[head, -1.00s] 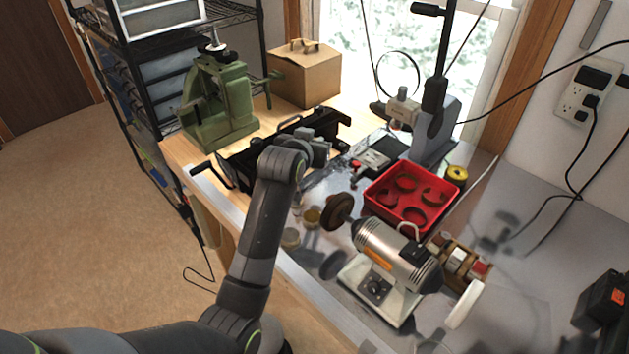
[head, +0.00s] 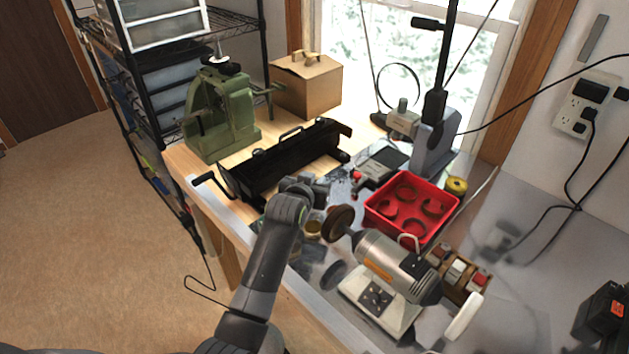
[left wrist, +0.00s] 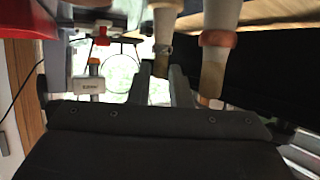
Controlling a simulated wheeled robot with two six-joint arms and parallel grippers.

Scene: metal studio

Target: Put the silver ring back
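In the left wrist view two pale tapered posts hang down from the top of the picture. A thin silver-grey ring (left wrist: 162,49) sits around the left post (left wrist: 163,22). A copper-coloured ring (left wrist: 217,39) sits around the right post (left wrist: 214,80). The two grey fingers of my left gripper (left wrist: 162,70) stand apart, with the left post's tip between them. The silver ring shows just beyond the fingertips; I cannot tell whether they touch it. In the head view my left gripper (head: 318,190) is above the bench, and the rings are hidden. My right gripper is not in view.
A bench grinder (head: 385,262) stands close to the right of my left gripper. A black machine with a crank (head: 285,160) lies behind it. A red tray (head: 374,217) with several curved pieces, a green press (head: 220,110) and a cardboard box (head: 306,85) stand farther back.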

